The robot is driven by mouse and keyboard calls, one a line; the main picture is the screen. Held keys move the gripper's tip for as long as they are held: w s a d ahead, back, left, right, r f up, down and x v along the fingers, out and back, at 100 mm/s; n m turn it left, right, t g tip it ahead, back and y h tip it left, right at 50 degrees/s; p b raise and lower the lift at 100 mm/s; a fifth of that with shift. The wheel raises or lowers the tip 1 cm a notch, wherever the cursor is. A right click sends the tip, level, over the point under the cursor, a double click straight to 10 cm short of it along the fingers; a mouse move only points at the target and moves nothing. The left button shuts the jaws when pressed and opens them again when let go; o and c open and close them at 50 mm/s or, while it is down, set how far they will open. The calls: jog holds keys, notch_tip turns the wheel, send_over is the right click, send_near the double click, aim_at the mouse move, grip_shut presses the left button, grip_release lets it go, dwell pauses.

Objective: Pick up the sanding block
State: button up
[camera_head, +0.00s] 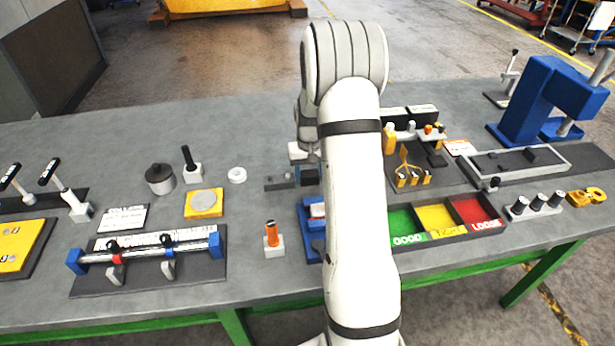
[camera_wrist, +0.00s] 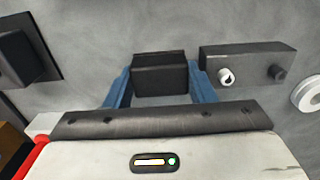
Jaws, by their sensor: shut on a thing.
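In the wrist view a black block (camera_wrist: 160,74), which looks like the sanding block, sits between the two blue fingers of my gripper (camera_wrist: 160,80). The fingers are closed on its left and right sides. I cannot tell whether the block touches the bench or is lifted clear. In the head view my gripper (camera_head: 308,175) shows only in part, low over the bench, and my white arm hides most of it. The held block cannot be made out there.
A dark bar (camera_wrist: 248,62) with a white knob lies just right of the gripper; a white ring (camera_wrist: 308,95) is farther right. In the head view a blue holder (camera_head: 310,228), an orange-handled tool (camera_head: 271,235) and a tricolour sorting tray (camera_head: 443,238) stand nearer the front edge.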

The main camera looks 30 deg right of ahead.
aim_at(310, 173)
jog(key=shift+r, duration=0.15)
notch_tip(310, 173, up, 10)
jog(key=shift+f+b, duration=0.1)
jog(key=shift+b, duration=0.65)
jog(key=o, duration=0.5)
jog(key=shift+c, duration=1.3)
